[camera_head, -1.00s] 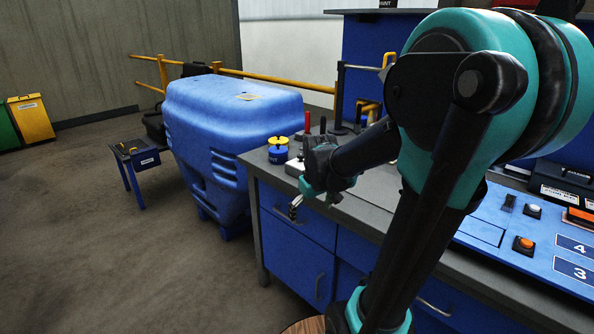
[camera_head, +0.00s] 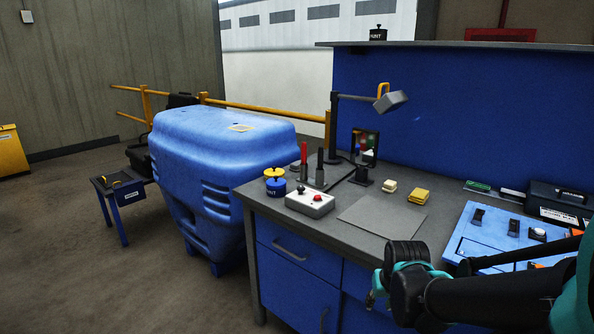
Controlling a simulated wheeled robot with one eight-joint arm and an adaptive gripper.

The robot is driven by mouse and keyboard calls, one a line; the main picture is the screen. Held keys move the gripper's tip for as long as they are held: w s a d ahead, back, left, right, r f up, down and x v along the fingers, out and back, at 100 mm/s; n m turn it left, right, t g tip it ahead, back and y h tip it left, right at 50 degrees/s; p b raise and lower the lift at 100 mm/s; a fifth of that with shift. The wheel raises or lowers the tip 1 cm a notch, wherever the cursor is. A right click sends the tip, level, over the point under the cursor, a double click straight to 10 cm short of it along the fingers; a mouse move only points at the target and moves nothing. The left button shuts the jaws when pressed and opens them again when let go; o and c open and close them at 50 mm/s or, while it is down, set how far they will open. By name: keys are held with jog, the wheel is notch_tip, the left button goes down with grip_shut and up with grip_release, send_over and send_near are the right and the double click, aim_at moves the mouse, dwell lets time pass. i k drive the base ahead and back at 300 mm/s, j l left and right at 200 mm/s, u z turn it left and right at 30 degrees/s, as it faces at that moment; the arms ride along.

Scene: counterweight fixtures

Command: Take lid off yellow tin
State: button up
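A small yellow tin (camera_head: 275,172) with a dark knob on top stands at the back left of the grey workbench (camera_head: 340,183). A blue tin (camera_head: 274,190) with a label stands directly in front of it and hides its lower part. I cannot tell whether the two touch. My gripper (camera_head: 372,298) is at the bench's front edge, low and to the right of the tins, well apart from them. It is small and mostly hidden by my wrist, so its opening does not show.
A control box (camera_head: 310,203) with a red button stands beside the tins. Red and black upright tools (camera_head: 304,160) and a lamp (camera_head: 390,101) stand behind. A large blue container (camera_head: 215,150) is left of the bench. Yellow blocks (camera_head: 418,196) lie farther right.

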aim_at(270, 172)
jog(key=i+j+z, duration=0.2)
jog(key=j, duration=0.3)
jog(key=j+z, duration=0.2)
jog(key=j, duration=0.3)
jog(key=i+j+z, duration=0.2)
jog(key=j, duration=0.4)
jog(key=k+l, duration=0.05)
